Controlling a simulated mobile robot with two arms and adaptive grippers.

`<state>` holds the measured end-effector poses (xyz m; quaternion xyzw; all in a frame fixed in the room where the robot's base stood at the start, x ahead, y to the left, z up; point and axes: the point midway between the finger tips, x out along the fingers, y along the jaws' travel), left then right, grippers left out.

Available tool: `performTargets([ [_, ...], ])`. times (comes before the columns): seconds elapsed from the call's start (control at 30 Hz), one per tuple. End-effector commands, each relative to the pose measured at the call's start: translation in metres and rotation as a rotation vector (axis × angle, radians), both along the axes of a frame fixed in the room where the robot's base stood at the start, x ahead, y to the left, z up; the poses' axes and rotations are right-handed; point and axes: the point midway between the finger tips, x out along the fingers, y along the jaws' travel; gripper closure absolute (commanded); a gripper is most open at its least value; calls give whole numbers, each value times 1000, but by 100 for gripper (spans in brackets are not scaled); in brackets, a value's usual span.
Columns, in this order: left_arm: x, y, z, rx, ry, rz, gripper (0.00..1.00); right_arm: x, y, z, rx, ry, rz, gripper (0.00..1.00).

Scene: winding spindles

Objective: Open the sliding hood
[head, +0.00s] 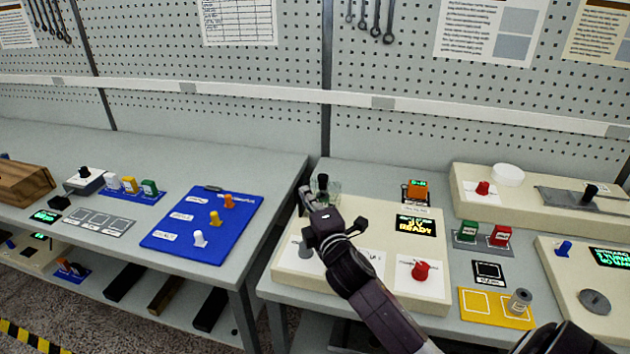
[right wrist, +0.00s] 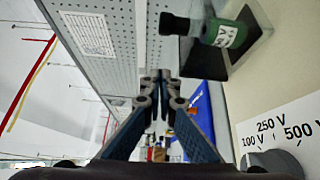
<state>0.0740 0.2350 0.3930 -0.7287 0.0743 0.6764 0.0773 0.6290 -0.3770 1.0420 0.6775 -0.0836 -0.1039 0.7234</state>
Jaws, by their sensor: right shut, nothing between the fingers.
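A small greenish see-through box with a black knob (head: 323,180), which looks like the hood, sits at the back left of the cream tester (head: 285,272). My right gripper (head: 305,192) is just left of it and partly in front of it. In the right wrist view, a green labelled piece with a black end (right wrist: 222,33) stands on a dark plate, right of the fingers. My right gripper (right wrist: 160,82) is shut and empty, apart from that piece. I cannot tell whether it touches the hood. My left gripper is not in view.
The tester carries a READY display (head: 416,226), a red knob (head: 420,271) and a voltage dial (right wrist: 272,163). A long cream unit (head: 520,210) with a dark slide stands at right. A blue mat (head: 180,240) with knobs lies on the left table, across a gap.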

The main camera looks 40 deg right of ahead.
Motion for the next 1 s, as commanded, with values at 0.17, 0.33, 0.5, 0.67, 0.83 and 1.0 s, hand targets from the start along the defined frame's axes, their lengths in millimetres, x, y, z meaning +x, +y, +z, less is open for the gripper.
performTargets([
  [0.17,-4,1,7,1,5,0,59,30,-8,2,1,0,-1,100],
  [0.33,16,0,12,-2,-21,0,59,54,-14,1,1,-1,0,100],
  [0.5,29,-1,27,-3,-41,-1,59,35,-37,2,-1,3,-1,100],
  [0.67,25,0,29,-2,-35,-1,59,29,-45,2,0,1,1,100],
  [0.83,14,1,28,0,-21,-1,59,28,-47,1,1,0,1,100],
  [1.0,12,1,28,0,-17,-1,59,28,-46,1,0,0,1,100],
])
